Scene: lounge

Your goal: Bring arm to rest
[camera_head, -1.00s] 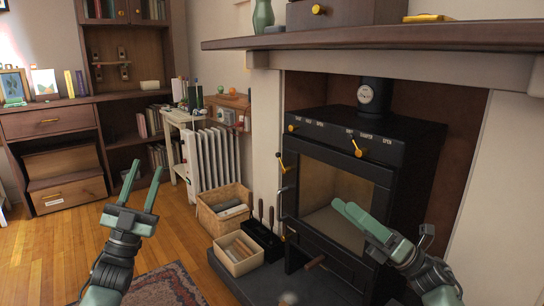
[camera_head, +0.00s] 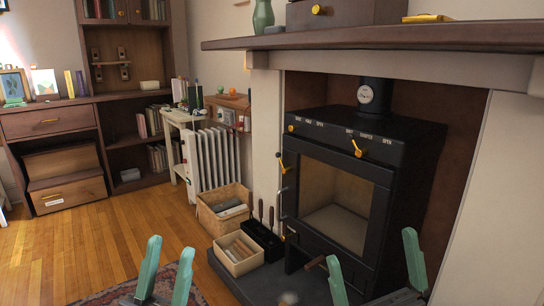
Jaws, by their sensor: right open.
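My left gripper (camera_head: 166,272) is at the bottom edge of the head view, left of the middle, over the rug. Its two green fingers point up and stand wide apart with nothing between them. My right gripper (camera_head: 376,268) is at the bottom right, in front of the stove. Its green fingers are also wide apart and empty. Both arms are mostly below the frame.
A black stove (camera_head: 330,195) stands in the fireplace on a dark hearth (camera_head: 240,280). A wicker basket (camera_head: 212,222), a wooden box (camera_head: 232,266) and a tool stand (camera_head: 265,240) sit left of it. The wooden floor (camera_head: 80,245) at left is clear.

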